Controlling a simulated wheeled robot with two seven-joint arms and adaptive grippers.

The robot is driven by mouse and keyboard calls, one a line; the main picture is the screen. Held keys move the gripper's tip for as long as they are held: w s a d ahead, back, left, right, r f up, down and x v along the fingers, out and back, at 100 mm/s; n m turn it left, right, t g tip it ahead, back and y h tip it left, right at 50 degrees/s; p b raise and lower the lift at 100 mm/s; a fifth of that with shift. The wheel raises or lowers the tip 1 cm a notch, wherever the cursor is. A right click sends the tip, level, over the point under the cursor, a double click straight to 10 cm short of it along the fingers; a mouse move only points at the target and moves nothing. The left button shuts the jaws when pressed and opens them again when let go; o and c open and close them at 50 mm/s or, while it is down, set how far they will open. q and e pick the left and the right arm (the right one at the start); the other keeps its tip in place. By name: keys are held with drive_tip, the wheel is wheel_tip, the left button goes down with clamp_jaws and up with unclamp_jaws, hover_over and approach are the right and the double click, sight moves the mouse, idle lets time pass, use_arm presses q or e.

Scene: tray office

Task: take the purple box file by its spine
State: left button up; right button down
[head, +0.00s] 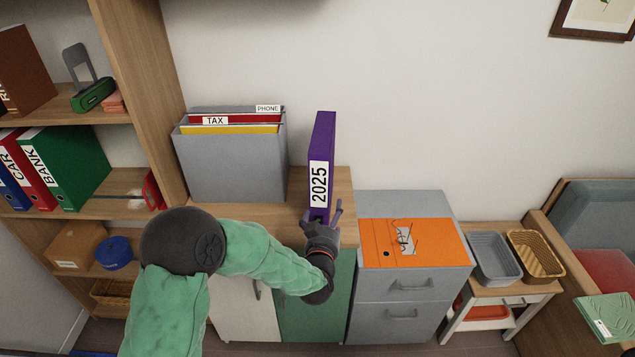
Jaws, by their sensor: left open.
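The purple box file (324,135) stands upright on the wooden cabinet top, its spine with a white "2025" label facing me. My left gripper (325,212) is at the lower end of the spine, just below the label. Its fingers are spread open, one on each side of the spine's bottom. I cannot tell whether they touch the file. My right gripper is not in view.
A grey file holder (230,168) with "TAX" and "PHONE" folders stands left of the purple file. An orange folder with glasses (405,243) lies on the grey drawer unit (408,283) to the right. A tall shelf (150,70) borders the left.

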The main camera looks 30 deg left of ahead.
use_arm(q)
drive_tip(key=shift+s+a+r+t+y, duration=0.25)
drive_tip(key=shift+a+r, duration=0.1)
drive_tip(key=shift+r, duration=0.2)
drive_tip(key=shift+s+a+r+t+y, duration=0.15)
drive_tip(key=shift+a+r+y, duration=0.15)
drive_tip(key=shift+r, duration=0.25)
drive_tip(key=shift+w+a+r, duration=0.15)
drive_tip(key=shift+a, duration=0.1)
drive_tip(key=b+x, duration=0.2)
drive_tip(key=x, duration=0.7)
drive_tip(key=shift+w+a+b, duration=0.1)
drive_tip(key=shift+w+b, duration=0.25)
drive_tip(key=shift+w+a, duration=0.15)
drive_tip(key=shift+w, duration=0.15)
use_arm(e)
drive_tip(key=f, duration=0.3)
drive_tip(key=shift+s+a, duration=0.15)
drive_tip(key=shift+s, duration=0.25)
use_arm(q)
drive_tip(key=c, duration=1.4)
drive_tip(key=shift+r, duration=0.15)
